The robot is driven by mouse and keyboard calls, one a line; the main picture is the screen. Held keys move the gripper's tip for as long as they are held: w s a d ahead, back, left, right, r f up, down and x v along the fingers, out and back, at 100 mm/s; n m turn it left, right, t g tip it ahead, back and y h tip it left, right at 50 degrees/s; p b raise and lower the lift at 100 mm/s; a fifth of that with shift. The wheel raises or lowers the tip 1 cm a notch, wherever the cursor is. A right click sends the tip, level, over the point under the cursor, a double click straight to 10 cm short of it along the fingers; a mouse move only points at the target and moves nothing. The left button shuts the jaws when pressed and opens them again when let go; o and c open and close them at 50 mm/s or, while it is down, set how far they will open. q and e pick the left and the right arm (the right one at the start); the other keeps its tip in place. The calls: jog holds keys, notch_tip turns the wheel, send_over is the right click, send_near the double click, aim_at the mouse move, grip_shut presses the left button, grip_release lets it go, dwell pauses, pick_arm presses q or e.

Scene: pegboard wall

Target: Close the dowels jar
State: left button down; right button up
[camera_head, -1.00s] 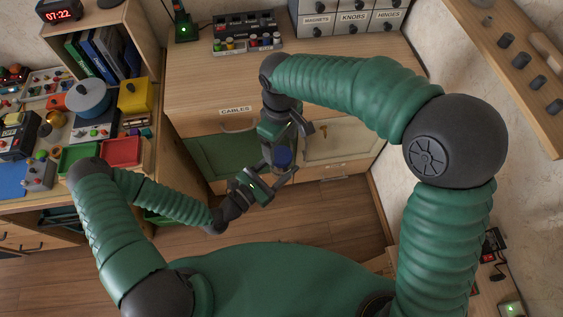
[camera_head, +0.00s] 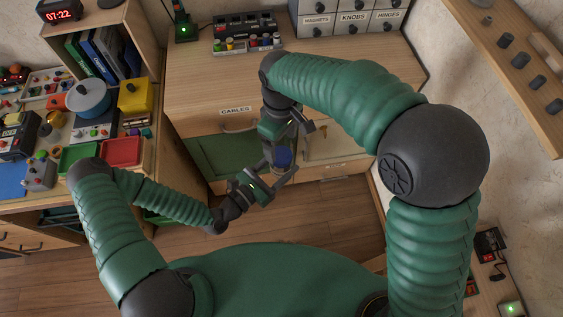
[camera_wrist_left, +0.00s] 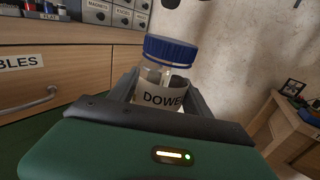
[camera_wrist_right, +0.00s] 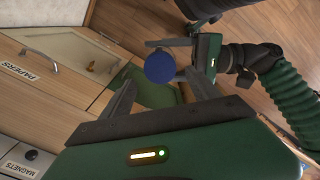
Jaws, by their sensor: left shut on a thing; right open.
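The dowels jar (camera_wrist_left: 158,92) is clear with a white label and stands roughly upright in my left gripper. My left gripper (camera_head: 280,178) is shut around its body, in front of the cabinet. A blue lid (camera_wrist_left: 171,50) sits on the jar's top in the left wrist view. The lid also shows from above in the right wrist view (camera_wrist_right: 160,67). My right gripper (camera_head: 290,132) is above the jar, pointing down, with its fingers open. In the right wrist view the lid lies beyond the fingertips, and no contact shows. I cannot tell whether the lid is fully tightened.
The cabinet with the CABLES drawer (camera_head: 236,110) is right behind the grippers. A desk with a red tray (camera_head: 121,152) and a blue pot (camera_head: 88,97) is at left. A wooden wall shelf (camera_head: 515,85) is at right. The floor below is clear.

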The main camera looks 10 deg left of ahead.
aim_at(281, 154)
notch_tip(281, 154, down, 5)
jog(key=shift+f, duration=0.1)
jog(key=shift+c, duration=0.3)
jog(key=c, duration=1.4)
jog(key=shift+m, duration=0.8)
jog(key=o, duration=1.6)
notch_tip(281, 154, up, 12)
jog(key=shift+w+a, duration=0.1)
